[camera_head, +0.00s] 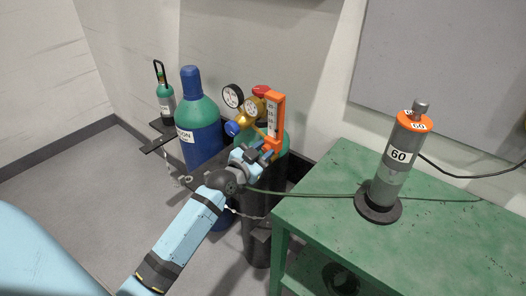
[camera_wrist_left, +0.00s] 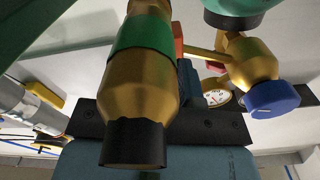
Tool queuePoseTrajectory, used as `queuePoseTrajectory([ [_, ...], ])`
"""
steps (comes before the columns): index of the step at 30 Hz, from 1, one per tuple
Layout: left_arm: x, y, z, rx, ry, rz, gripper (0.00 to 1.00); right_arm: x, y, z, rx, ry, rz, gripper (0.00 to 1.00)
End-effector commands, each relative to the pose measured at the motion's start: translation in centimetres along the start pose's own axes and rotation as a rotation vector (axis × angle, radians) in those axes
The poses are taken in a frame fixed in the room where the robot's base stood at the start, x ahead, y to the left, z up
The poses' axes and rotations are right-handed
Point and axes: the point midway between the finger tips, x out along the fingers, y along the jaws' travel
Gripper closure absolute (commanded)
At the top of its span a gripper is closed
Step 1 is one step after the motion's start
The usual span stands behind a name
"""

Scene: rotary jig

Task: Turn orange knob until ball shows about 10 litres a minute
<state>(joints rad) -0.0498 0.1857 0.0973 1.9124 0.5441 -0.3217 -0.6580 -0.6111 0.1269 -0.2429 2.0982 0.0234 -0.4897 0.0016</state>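The flowmeter (camera_head: 274,115) is an upright orange block with a white scale strip, beside brass gauges above a green-topped cylinder. Its ball is too small to make out. An orange part (camera_head: 271,144) at its lower end, perhaps the knob, is partly hidden by my left gripper (camera_head: 262,154). That gripper is right at or just below it; I cannot tell whether it touches. In the left wrist view, a brass body (camera_wrist_left: 146,75) with a green band and black end blocks much of the fingers. A red-orange piece (camera_wrist_left: 178,38) shows behind it. My right gripper is not in view.
Two round gauges (camera_head: 233,96) and a blue knob (camera_head: 232,129) crowd the flowmeter's left side. A tall blue cylinder (camera_head: 201,140) stands left. A green table (camera_head: 330,205) with a grey cylinder labelled 60 (camera_head: 398,155) is at right. A green hose (camera_head: 310,195) crosses the table.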

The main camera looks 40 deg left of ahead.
Motion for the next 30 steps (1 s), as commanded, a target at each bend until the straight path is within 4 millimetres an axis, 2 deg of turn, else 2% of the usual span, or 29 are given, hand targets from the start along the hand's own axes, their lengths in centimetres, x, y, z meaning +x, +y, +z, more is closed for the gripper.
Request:
queuePoseTrajectory([
  [8, 0.0, -0.1, -0.1, -0.019, -0.001, 0.000, 0.95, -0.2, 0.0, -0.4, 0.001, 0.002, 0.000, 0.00],
  [14, 0.0, -0.1, -0.3, -0.103, -0.001, 0.001, 0.95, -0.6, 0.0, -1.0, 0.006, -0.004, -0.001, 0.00],
  [26, 0.0, -0.2, -0.3, -0.435, -0.002, 0.001, 0.95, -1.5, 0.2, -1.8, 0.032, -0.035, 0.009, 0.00],
  [30, 0.0, -0.2, -0.2, -0.554, -0.001, 0.001, 0.95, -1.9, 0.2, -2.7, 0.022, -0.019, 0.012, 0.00],
])
